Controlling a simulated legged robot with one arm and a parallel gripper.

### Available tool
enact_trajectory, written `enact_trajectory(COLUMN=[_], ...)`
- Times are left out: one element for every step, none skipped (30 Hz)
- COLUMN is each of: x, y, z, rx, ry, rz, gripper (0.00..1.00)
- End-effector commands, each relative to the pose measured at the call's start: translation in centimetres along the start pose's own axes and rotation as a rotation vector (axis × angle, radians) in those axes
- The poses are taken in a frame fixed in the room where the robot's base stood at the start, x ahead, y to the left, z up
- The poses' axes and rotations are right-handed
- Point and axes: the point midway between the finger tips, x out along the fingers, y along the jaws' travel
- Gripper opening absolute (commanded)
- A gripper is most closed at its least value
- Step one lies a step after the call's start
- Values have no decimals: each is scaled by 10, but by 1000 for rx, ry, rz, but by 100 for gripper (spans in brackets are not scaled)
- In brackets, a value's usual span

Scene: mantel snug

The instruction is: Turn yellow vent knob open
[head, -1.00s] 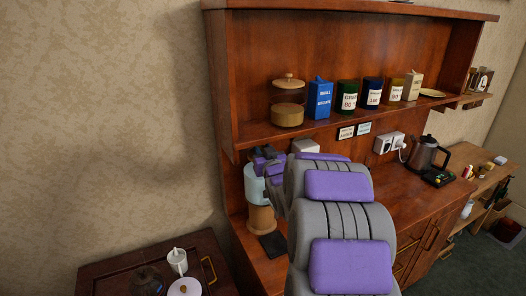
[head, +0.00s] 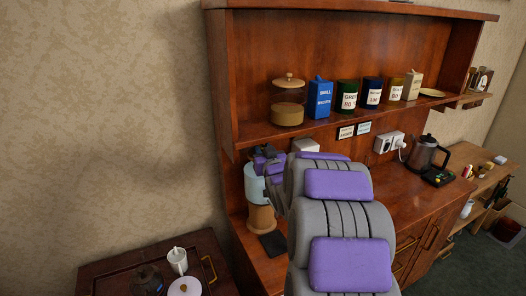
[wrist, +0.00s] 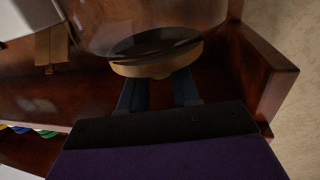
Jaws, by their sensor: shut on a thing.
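My gripper (wrist: 158,85) has its two dark blue fingers against a round, tan-rimmed disc with a dark face (wrist: 156,62). The disc lies against a clear, glassy rounded body (wrist: 150,22). It is the only yellowish part at the fingers, and I cannot tell for sure whether it is the vent knob. In the head view my wrist is at the left end of the counter, by a pale blue cylinder (head: 254,184) on a tan wooden base (head: 261,218). My arm hides the fingertips and any knob there.
A shelf above holds a lidded glass jar (head: 288,101), a blue box (head: 320,98) and several labelled canisters. A kettle (head: 426,155) stands on the counter to the right. A dark side table (head: 120,268) with a white mug (head: 178,260) is at lower left.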

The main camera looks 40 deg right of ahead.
Motion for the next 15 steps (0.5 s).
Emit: enact_trajectory(x=[0, 0, 0, 1, 1, 1, 1, 1, 1, 1, 1, 1, 1, 0, 0], y=[0, 0, 0, 0, 0, 0, 0, 0, 0, 0, 0, 0, 0, 0, 0], z=[-4, -5, -5, -5, -5, -5, -5, -5, -5, -5, -5, -5, -5, -5, -4], rx=[-1, -1, -1, -1, -1, -1, -1, -1, -1, -1, -1, -1, -1, -1, -1], ry=[10, 10, 10, 11, 11, 11, 11, 11, 11, 12, 12, 12, 11, 10, 9], rz=[0, 0, 0, 0, 0, 0, 0, 0, 0, 0, 0, 0, 0, 0, 0], gripper=[1, 1, 1, 1, 1, 1, 1, 1, 1, 1, 33, 37, 40, 43, 47])
